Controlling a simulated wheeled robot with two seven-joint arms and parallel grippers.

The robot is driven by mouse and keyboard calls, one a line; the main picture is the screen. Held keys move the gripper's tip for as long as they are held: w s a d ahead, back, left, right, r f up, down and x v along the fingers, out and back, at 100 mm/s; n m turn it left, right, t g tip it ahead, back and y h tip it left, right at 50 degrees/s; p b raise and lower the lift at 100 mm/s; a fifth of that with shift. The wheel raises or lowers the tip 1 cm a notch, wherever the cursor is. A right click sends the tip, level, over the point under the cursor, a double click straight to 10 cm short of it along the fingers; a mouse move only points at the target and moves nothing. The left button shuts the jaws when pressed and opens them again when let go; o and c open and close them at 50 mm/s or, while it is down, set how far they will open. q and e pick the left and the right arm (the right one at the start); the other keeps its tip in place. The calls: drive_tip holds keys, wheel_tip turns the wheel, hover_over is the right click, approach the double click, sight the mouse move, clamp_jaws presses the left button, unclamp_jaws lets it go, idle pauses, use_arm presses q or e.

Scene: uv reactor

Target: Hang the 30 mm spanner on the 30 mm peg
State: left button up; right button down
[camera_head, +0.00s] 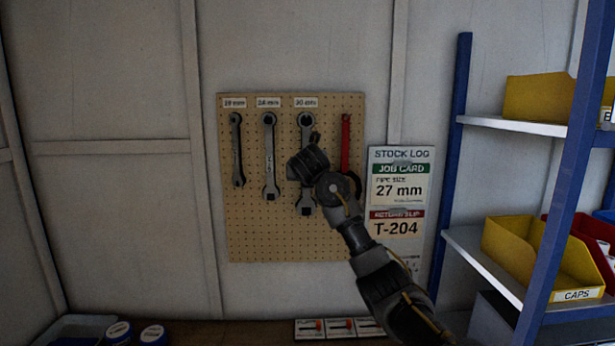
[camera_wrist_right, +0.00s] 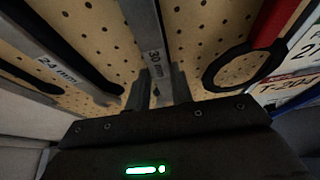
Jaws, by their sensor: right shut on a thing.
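The 30 mm spanner (camera_head: 306,121) is upright against the pegboard (camera_head: 290,235), its ring end just below the 30 mm label (camera_head: 306,102) and its open jaw lower down. The 30 mm peg is too small to make out; I cannot tell whether the ring is around it. My right gripper (camera_head: 308,163) covers the spanner's middle in the head view. In the right wrist view my right gripper (camera_wrist_right: 163,90) is shut on the shaft of the spanner (camera_wrist_right: 152,45), which is marked 30 mm. My left gripper is not in view.
The 24 mm spanner (camera_head: 269,155) and a smaller spanner (camera_head: 236,150) hang to the left. A red-handled tool (camera_head: 345,150) hangs close on the right. A stock log board (camera_head: 400,200) and a blue shelf rack (camera_head: 463,130) with yellow bins stand further right.

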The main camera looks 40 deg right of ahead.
drive_tip(key=c, duration=1.1)
unclamp_jaws()
drive_tip(key=shift+s, duration=0.1)
drive_tip(key=shift+c, duration=0.2)
drive_tip(key=b+v, duration=0.5)
drive_tip(key=v, duration=0.6)
drive_tip(key=shift+d, duration=0.1)
